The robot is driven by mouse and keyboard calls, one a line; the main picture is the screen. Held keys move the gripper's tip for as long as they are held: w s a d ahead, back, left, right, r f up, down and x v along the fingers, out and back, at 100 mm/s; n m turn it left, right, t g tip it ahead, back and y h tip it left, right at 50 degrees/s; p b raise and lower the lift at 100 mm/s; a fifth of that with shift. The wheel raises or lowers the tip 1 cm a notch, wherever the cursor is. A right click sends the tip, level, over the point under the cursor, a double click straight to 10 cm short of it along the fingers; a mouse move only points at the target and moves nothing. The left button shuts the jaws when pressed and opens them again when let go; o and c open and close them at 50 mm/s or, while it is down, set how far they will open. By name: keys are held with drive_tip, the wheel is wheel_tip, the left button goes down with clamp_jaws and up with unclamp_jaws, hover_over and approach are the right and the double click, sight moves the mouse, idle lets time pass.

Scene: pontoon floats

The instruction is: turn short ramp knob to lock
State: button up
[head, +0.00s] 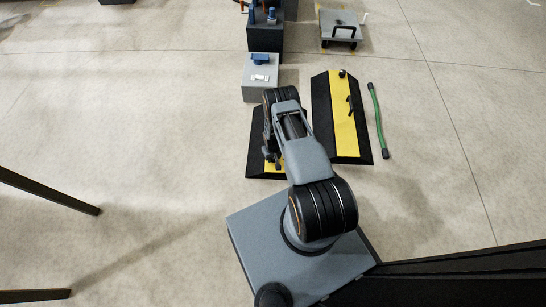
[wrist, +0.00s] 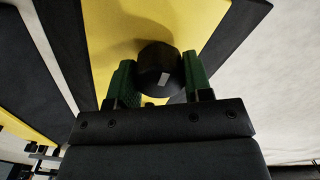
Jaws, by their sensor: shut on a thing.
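The short ramp (head: 256,150) is black with a yellow strip and lies on the floor, partly hidden under my arm in the head view. Its yellow face (wrist: 110,30) fills much of the wrist view. A round black knob (wrist: 160,62) with a pale grey mark stands on the yellow strip. My gripper (wrist: 158,70) is shut on the knob, with a green-padded finger on each side. In the head view my gripper (head: 271,158) is low over the short ramp, and the knob cannot be made out there.
A longer black and yellow ramp (head: 342,115) with a knob and handle lies just right. A grey box (head: 261,90) stands behind the short ramp, and a flat cart (head: 340,22) farther back. Floor at left is mostly clear.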

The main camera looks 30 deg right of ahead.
drive_tip(key=shift+n, duration=0.3)
drive_tip(key=n+b, duration=0.2)
drive_tip(key=n, duration=0.1)
drive_tip(key=shift+f, duration=0.1)
drive_tip(key=n+b, duration=0.2)
drive_tip(key=n, duration=0.3)
drive_tip(key=shift+n, duration=0.3)
drive_tip(key=n+b, duration=0.1)
drive_tip(key=n, duration=0.3)
drive_tip(key=shift+b, duration=0.3)
drive_tip(key=shift+n+b, duration=0.45)
drive_tip(key=shift+n, duration=1.75)
drive_tip(key=shift+w+n, duration=0.1)
drive_tip(key=shift+n, duration=0.2)
drive_tip(key=o, duration=0.9)
drive_tip(key=shift+o, duration=0.2)
wheel_tip(320, 180, up, 14)
drive_tip(key=p, duration=0.6)
drive_tip(key=shift+s, duration=0.2)
